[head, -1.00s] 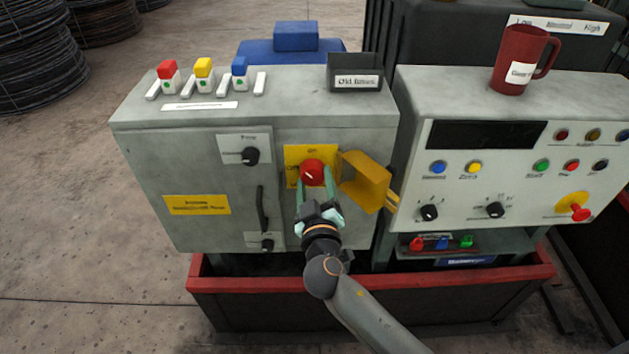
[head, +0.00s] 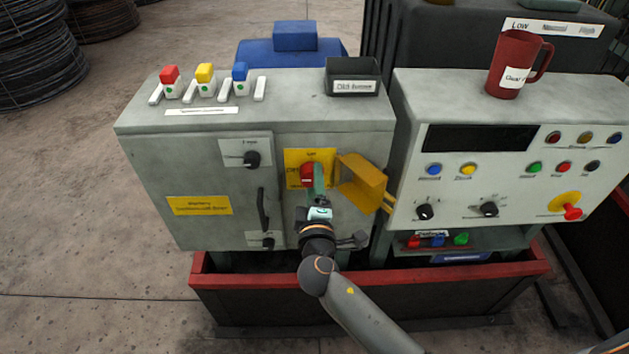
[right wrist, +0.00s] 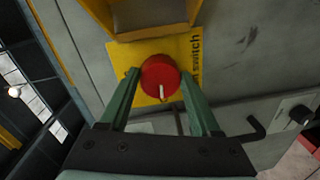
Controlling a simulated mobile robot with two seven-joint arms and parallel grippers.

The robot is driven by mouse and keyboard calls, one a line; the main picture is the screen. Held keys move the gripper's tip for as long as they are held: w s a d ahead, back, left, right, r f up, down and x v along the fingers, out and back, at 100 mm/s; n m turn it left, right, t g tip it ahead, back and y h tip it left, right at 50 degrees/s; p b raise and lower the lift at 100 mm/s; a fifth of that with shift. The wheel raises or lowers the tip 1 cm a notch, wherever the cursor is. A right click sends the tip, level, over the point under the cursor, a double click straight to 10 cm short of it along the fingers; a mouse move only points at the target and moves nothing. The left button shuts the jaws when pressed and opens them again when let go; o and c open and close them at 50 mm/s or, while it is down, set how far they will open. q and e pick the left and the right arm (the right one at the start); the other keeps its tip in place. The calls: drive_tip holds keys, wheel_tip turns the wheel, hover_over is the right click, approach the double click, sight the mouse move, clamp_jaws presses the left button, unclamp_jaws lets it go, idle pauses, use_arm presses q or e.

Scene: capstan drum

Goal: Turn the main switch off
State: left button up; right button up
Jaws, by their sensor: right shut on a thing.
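The main switch is a red round knob (head: 306,174) on a yellow plate (head: 325,158) on the left cabinet's front. My right gripper (head: 317,182) reaches it from below and is shut on it. In the right wrist view the knob (right wrist: 161,72), with a white pointer line, sits between the two green fingers (right wrist: 160,88). In the head view the fingers overlap and partly hide the knob. A yellow cover (head: 364,185) stands swung open to the right of the plate. My left gripper is not in view.
The right console (head: 470,195) carries buttons and dials. A red mug (head: 513,66) stands on top. A red-rimmed tray (head: 370,283) lies below.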

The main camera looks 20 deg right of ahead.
drive_tip(key=shift+r+n, duration=0.15)
drive_tip(key=shift+n, duration=0.25)
drive_tip(key=o, duration=1.4)
drive_tip(key=shift+c, duration=0.2)
